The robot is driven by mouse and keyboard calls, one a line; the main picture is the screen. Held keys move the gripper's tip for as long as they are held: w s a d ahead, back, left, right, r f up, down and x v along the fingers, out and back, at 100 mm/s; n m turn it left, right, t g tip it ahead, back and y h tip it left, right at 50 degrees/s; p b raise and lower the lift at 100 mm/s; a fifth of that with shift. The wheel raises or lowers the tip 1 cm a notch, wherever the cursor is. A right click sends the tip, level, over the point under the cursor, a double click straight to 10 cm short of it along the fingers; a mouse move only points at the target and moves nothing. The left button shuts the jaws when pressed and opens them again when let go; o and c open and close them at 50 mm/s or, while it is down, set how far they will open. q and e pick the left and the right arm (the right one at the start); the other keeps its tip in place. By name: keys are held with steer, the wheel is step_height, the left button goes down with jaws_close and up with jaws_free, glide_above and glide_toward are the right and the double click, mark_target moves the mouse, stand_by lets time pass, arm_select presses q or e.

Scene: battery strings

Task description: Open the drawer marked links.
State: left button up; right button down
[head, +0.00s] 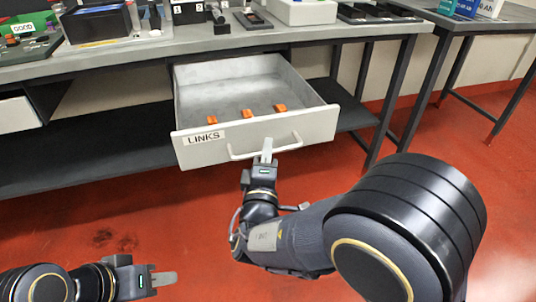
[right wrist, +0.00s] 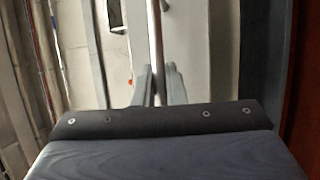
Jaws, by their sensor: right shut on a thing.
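The drawer marked LINKS (head: 200,153) is pulled well out from under the workbench in the head view. Its light grey front carries a white label (head: 206,138) and a bar handle (head: 238,156). In the right wrist view the handle bar (right wrist: 156,45) runs between the two fingers (right wrist: 159,85). Three orange pieces (head: 247,113) lie on the drawer floor. My left gripper (head: 163,277) is low at the left, away from the drawer; its finger gap is not clear.
The workbench (head: 340,30) above the drawer holds trays, boxes and small parts. A dark lower shelf (head: 90,150) runs under it. Another drawer front (head: 18,113) shows at the far left. A second table (head: 490,25) stands at the right. The red floor before the drawer is clear.

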steer(key=c, duration=1.5)
jaws_free()
steer(key=v, duration=0.7)
steer(key=shift+s+p, duration=0.3)
steer(key=shift+s, duration=0.1)
